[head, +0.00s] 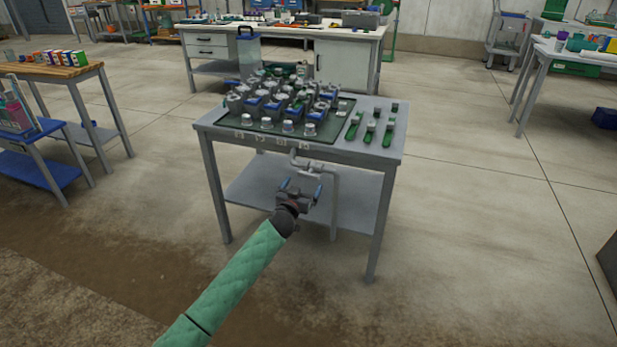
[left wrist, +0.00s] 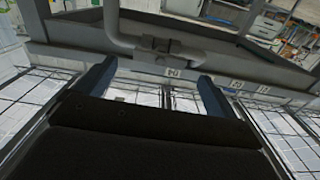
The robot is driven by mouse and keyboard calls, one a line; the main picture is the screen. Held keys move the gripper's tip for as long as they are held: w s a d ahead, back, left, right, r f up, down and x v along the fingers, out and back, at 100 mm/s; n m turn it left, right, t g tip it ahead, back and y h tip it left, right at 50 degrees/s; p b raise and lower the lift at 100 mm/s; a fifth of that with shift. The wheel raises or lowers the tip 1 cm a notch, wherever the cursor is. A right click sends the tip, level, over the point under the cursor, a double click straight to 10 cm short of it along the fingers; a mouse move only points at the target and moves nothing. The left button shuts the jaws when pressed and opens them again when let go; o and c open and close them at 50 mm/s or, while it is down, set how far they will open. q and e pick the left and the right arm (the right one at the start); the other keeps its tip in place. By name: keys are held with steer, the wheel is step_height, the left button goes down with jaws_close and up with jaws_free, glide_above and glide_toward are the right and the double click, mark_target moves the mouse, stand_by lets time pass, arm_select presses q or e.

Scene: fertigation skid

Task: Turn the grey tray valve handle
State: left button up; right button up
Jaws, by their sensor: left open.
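The grey tray valve handle (head: 311,174) sits on a grey pipe under the front of the green-topped table, just beyond my left gripper (head: 301,187). In the left wrist view the valve handle (left wrist: 160,44) shows at the top, ahead of the gap between the blue fingers. My left gripper (left wrist: 155,76) is open, with nothing between its fingers, and looks apart from the handle. The exact distance is hard to tell. My right gripper is in neither view.
The grey table (head: 213,190) carries a green tray (head: 318,137) with several grey and blue parts. Several green-handled pieces (head: 371,124) lie at its right. The pipe (head: 334,205) runs down past the lower shelf (head: 250,190). The floor around is clear.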

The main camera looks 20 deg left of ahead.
mark_target(308, 177)
arm_select(q)
steer(key=shift+w+d, duration=0.1)
steer(key=shift+w, duration=3.2)
steer(key=c, duration=1)
